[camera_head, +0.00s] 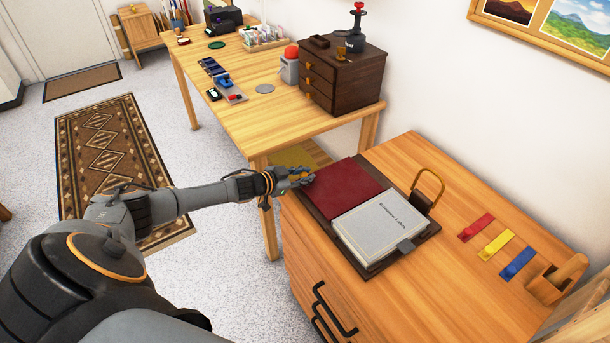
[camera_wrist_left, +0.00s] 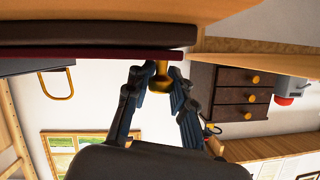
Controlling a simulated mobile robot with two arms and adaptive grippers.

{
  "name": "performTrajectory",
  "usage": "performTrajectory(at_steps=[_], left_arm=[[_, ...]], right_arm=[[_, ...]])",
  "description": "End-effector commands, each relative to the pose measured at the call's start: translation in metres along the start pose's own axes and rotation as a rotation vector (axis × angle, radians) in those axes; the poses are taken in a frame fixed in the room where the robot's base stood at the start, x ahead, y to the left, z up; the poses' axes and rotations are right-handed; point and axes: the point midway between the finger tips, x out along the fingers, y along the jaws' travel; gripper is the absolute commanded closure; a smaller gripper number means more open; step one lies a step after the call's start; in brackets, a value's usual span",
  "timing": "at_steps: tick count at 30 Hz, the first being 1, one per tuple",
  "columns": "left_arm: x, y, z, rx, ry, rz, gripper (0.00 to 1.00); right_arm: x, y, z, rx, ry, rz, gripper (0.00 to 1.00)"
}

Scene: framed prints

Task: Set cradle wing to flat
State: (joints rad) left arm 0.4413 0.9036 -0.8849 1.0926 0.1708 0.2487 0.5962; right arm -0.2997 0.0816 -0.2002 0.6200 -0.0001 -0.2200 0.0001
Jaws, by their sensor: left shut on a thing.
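The cradle is a dark brown board (camera_head: 322,223) on the wooden cabinet top. Its wing is a dark red panel (camera_head: 348,191) on the left side. In the left wrist view the red panel (camera_wrist_left: 90,54) lies close against the dark board, nearly parallel to it. A grey book (camera_head: 381,224) with a printed title lies on the right part of the cradle. My left gripper (camera_head: 301,177) is at the left edge of the red wing. In the left wrist view its fingers (camera_wrist_left: 160,82) are closed around a brass knob (camera_wrist_left: 160,77) at the panel's edge. My right gripper is out of view.
A brass-coloured loop (camera_head: 430,187) stands behind the book. Red, yellow and blue strips (camera_head: 497,244) and a wooden holder (camera_head: 556,279) are to the right. A longer table (camera_head: 255,107) with a dark drawer box (camera_head: 344,77) stands beyond. Black handles (camera_head: 330,312) stick out from the cabinet front.

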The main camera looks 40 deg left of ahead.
Motion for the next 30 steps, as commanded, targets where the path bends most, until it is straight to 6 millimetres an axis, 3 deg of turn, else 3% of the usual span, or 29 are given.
performTrajectory(at_steps=[12,13,16,26,30], left_arm=[[-0.002,-0.002,0.007,0.008,-0.014,-0.005,1.00],[-0.002,-0.002,0.007,0.008,-0.014,-0.005,0.75],[-0.002,-0.002,0.007,0.007,-0.014,-0.004,0.55],[-0.002,0.000,0.006,0.004,-0.011,-0.001,0.55],[-0.011,0.000,0.007,0.003,-0.011,0.000,0.55]], right_arm=[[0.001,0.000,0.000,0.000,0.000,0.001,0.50],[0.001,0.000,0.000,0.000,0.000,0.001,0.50],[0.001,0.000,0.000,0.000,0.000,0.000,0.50],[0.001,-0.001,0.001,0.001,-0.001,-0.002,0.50],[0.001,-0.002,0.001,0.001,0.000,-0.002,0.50]])
